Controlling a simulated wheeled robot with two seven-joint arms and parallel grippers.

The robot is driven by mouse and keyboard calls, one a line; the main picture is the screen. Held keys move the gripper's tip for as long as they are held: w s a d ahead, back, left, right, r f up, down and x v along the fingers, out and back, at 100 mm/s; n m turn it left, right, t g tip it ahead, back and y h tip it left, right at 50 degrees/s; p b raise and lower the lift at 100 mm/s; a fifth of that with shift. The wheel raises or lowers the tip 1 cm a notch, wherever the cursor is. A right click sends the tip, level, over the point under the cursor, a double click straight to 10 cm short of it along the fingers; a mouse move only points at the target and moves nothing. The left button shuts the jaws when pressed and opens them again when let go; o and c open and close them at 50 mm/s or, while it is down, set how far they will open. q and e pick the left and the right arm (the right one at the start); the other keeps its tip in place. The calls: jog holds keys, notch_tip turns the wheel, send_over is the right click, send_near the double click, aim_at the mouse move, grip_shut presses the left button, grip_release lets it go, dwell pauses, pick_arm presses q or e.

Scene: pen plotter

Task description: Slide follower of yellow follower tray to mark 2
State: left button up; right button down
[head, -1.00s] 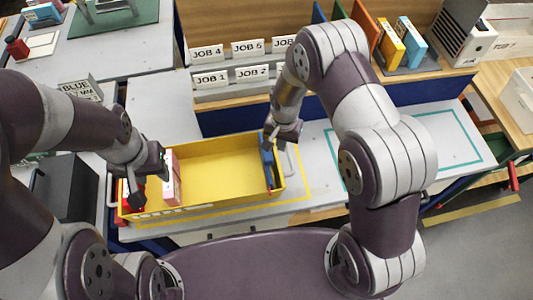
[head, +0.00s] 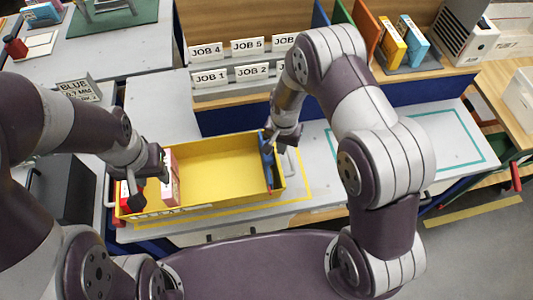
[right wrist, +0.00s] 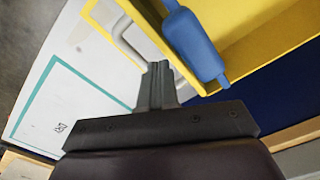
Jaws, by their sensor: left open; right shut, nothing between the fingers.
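The yellow follower tray (head: 225,198) lies on the grey table, long side left to right. A blue upright piece (head: 267,163), seemingly the follower, stands inside its right end. It also shows as a rounded blue bar (right wrist: 195,45) in the right wrist view. A pink-and-white block (head: 172,180) stands near the left end, with a red piece (head: 125,197) beyond it. My left gripper (head: 150,188) is open at the left end, partly covering the block and red piece. My right gripper (head: 274,142) is shut and empty beside the blue piece. Marks on the front wall are unreadable.
A yellow outline (head: 305,180) surrounds the tray on the table. JOB card racks (head: 230,82) and a blue panel stand behind. The teal-outlined area (head: 455,125) at right is clear.

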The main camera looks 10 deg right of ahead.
jog(key=shift+a, duration=0.15)
jog(key=shift+s+a, duration=0.1)
jog(key=shift+a, duration=1.95)
jog(key=shift+a, duration=1.9)
jog(key=shift+s+a+b, duration=0.1)
jog(key=shift+a+b, duration=0.35)
jog(key=shift+a, duration=1.45)
jog(key=shift+a, duration=0.15)
